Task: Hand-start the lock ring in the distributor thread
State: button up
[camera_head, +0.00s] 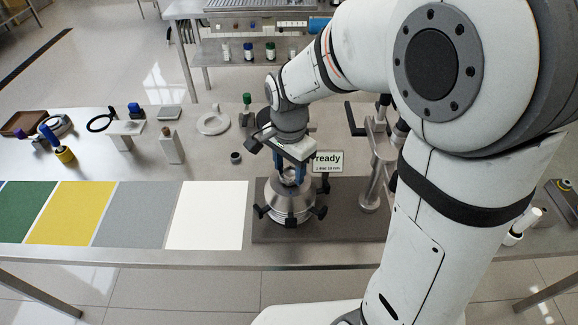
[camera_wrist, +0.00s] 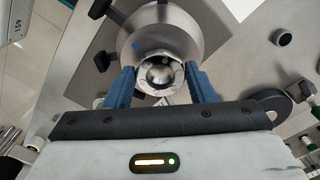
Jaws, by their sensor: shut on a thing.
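My gripper (camera_head: 289,174) points down over the steel separator bowl (camera_head: 290,203) on the bench. Its two blue fingers, also in the wrist view (camera_wrist: 161,84), are closed on opposite sides of a small notched metal ring, the lock ring (camera_wrist: 144,76). The ring sits around a shiny rounded metal top (camera_wrist: 160,74), which looks like the distributor's end, at the middle of the bowl. Whether the threads are engaged cannot be told; the contact below the ring is hidden.
Dark clamp knobs (camera_head: 262,211) stick out around the bowl. A sign reading "ready" (camera_head: 328,161) and a metal stand (camera_head: 373,180) are close on the right. Coloured mats (camera_head: 130,213) lie left. A white ring (camera_head: 213,123) and small parts lie behind.

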jog(key=o, duration=1.6)
jog(key=shift+c, duration=0.2)
notch_tip(320, 180, up, 8)
jog(key=shift+f, duration=0.25)
notch_tip(320, 180, up, 4)
jog(key=p, duration=0.2)
jog(key=shift+r+p, duration=0.2)
jog(key=shift+p, duration=0.1)
jog(key=s+d+n+t, duration=0.3)
jog(key=s+d+n, duration=0.6)
jog(key=s+d, duration=0.3)
jog(key=shift+s+f, duration=0.25)
jog(key=shift+s, duration=0.05)
